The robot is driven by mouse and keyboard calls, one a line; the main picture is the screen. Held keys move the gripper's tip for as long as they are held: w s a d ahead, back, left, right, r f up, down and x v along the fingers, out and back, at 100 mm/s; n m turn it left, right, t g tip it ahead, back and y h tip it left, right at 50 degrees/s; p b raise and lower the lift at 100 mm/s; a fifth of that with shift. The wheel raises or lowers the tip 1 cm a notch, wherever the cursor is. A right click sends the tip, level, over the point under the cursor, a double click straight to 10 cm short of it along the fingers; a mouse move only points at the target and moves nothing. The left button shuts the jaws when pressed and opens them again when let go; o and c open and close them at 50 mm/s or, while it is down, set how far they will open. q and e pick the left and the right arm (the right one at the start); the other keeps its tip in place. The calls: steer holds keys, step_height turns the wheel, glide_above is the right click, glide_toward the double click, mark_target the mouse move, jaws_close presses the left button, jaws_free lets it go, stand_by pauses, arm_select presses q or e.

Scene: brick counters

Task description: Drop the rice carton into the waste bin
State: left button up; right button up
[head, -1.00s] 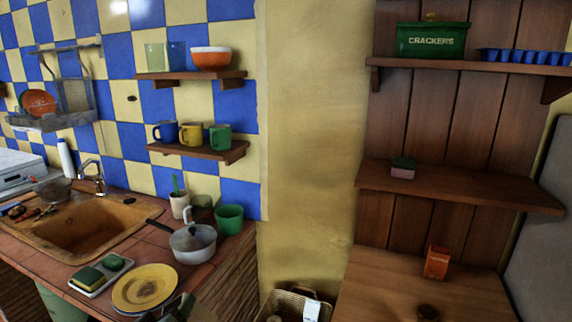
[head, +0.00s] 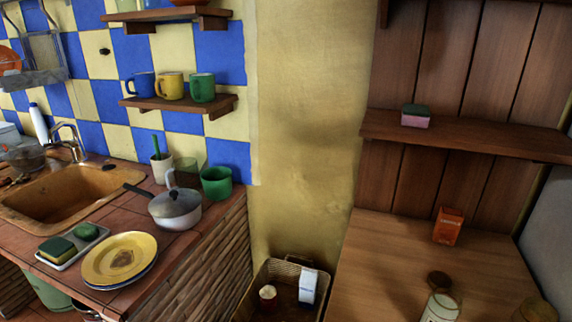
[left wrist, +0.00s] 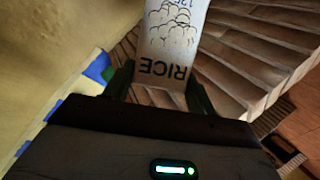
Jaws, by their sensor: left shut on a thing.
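The rice carton (left wrist: 171,48) is white with the dark word RICE, upside down in the left wrist view. My left gripper (left wrist: 160,85) is shut on it, with one dark finger on each side. Neither the carton in my grip nor the left gripper shows in the head view. A wicker basket (head: 262,284) stands on the floor between the counters. It holds a red and white cup (head: 267,297) and a white and blue carton (head: 307,287). A green bin (head: 52,292) shows partly under the sink counter. I cannot tell for sure which is the waste bin. My right gripper is not in view.
The brick-sided counter (head: 205,253) on the left bears stacked plates (head: 118,258), a lidded pan (head: 176,208) and a sink (head: 65,193). The wooden counter (head: 375,270) on the right bears an orange box (head: 448,225) and jars. The left part of its top is clear.

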arm_select(q)
steer(key=s+d+f+b, duration=0.2)
steer(key=s+f+b, duration=0.1)
steer(key=f, duration=0.8)
steer(key=s+d+f+b, duration=0.3)
steer(key=f+b, duration=0.3)
steer(key=f, duration=0.5)
steer(key=s+d+f+b, duration=0.2)
steer(key=f+b, duration=0.2)
steer(key=f, duration=0.7)
steer(key=shift+s+d+m+h, duration=0.3)
steer(key=shift+s, duration=0.1)
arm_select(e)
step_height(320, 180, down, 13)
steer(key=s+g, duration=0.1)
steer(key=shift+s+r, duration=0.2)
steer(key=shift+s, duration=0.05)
arm_select(q)
steer(key=o, duration=1.1)
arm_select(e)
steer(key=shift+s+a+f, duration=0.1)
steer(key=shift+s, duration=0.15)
